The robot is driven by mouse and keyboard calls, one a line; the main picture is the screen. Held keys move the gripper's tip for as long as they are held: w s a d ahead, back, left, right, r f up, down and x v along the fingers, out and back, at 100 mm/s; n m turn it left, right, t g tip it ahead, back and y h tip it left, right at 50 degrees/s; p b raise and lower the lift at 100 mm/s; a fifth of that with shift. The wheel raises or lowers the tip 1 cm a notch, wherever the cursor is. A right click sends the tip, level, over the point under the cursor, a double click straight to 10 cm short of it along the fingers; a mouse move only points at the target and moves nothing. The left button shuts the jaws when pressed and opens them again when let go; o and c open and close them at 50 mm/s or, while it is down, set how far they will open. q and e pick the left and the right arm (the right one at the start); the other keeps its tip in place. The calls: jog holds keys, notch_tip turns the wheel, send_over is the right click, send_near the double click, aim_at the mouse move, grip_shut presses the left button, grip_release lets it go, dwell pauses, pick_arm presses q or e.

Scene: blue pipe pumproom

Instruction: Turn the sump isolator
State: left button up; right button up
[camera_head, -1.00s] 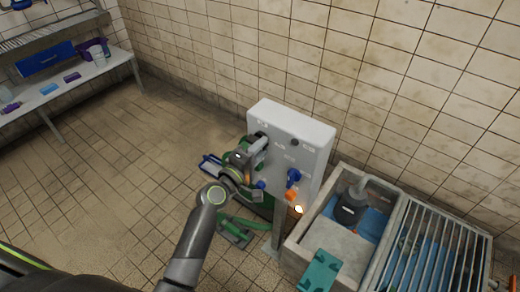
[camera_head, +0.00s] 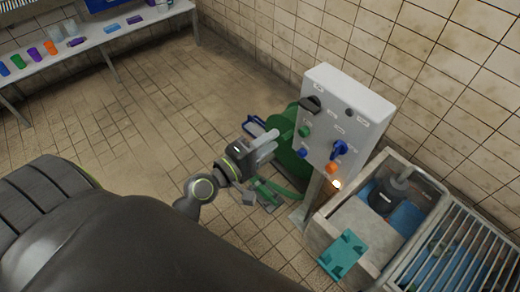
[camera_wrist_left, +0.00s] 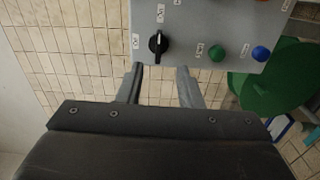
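A grey control panel (camera_head: 345,112) stands on a post by the tiled wall. Its face has a black rotary knob (camera_head: 311,104) at upper left and a blue rotary knob (camera_head: 340,149) at right. The labels are too small to read, so I cannot tell which is the sump isolator. My left gripper (camera_head: 272,140) is left of the panel, apart from it. In the left wrist view, its two fingers (camera_wrist_left: 162,72) are spread and empty, just below the black knob (camera_wrist_left: 158,44), whose grip points up and down. My right gripper is not in view.
Green (camera_head: 304,131), blue (camera_head: 301,153) and orange (camera_head: 331,168) buttons sit on the panel, with a lit lamp (camera_head: 336,184). A green round thing (camera_head: 290,160) is behind it. A sump basin (camera_head: 345,262) with a grate stands at right. Floor at left is clear.

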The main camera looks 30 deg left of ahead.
pick_arm(q)
jog(key=shift+v, duration=1.3)
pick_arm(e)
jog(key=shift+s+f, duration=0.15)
